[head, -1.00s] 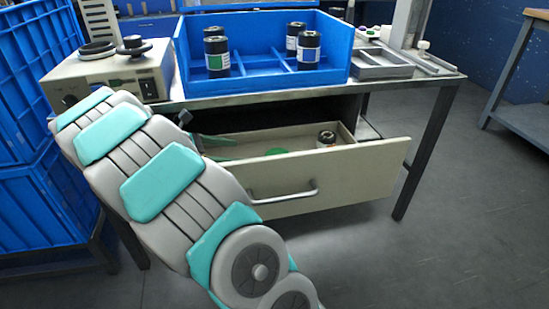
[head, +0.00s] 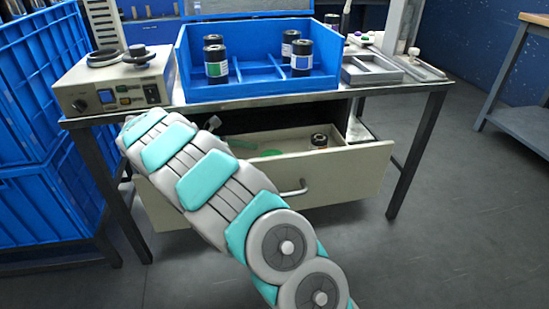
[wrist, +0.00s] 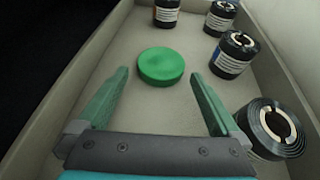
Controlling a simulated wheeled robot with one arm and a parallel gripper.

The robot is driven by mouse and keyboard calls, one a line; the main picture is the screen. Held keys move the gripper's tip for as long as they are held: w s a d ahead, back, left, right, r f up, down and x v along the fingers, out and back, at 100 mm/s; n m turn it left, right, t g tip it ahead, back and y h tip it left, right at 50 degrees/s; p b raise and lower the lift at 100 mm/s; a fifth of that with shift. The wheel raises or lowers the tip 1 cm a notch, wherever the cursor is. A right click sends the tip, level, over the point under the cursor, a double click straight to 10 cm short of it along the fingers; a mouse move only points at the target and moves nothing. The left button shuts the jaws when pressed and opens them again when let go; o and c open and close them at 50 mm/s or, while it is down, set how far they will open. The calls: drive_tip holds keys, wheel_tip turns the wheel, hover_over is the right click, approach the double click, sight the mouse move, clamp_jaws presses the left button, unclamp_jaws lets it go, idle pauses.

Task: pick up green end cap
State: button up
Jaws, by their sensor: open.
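The green end cap (wrist: 161,65) is a flat round disc lying on the drawer floor in the wrist view. In the head view a small part of it (head: 271,153) shows above the drawer front. My gripper (wrist: 159,77) is open, with its two green fingers spread wide and nothing between them. The cap lies just beyond the fingertips, roughly centred between them, apart from both. In the head view my arm hides most of the gripper, and one green finger (head: 240,143) shows inside the drawer.
The open drawer (head: 345,175) also holds several black rolls; one roll (wrist: 271,127) lies close beside my right finger. The drawer walls are near on both sides. Above, a blue divided bin (head: 262,93) with rolls and a control box (head: 115,82) stand on the table.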

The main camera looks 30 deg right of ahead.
drive_tip(key=x, duration=0.4)
drive_tip(key=shift+s+d, duration=0.1)
drive_tip(key=shift+d, duration=0.05)
drive_tip(key=c, duration=1)
drive_tip(key=r, duration=0.7)
drive_tip(key=shift+a+r, duration=0.1)
drive_tip(key=shift+a, duration=0.2)
drive_tip(key=w+a, duration=0.1)
drive_tip(key=a, duration=0.4)
drive_tip(key=w+a, duration=0.1)
drive_tip(key=a, duration=0.3)
drive_tip(key=w+a+p, duration=0.1)
drive_tip(key=a, duration=0.4)
drive_tip(key=shift+a, duration=0.35)
drive_tip(key=shift+w+a+p, duration=0.1)
drive_tip(key=shift+a+p, duration=0.5)
drive_tip(key=shift+p, duration=0.05)
drive_tip(key=shift+w+a+p, duration=0.1)
drive_tip(key=shift+a+p, duration=0.45)
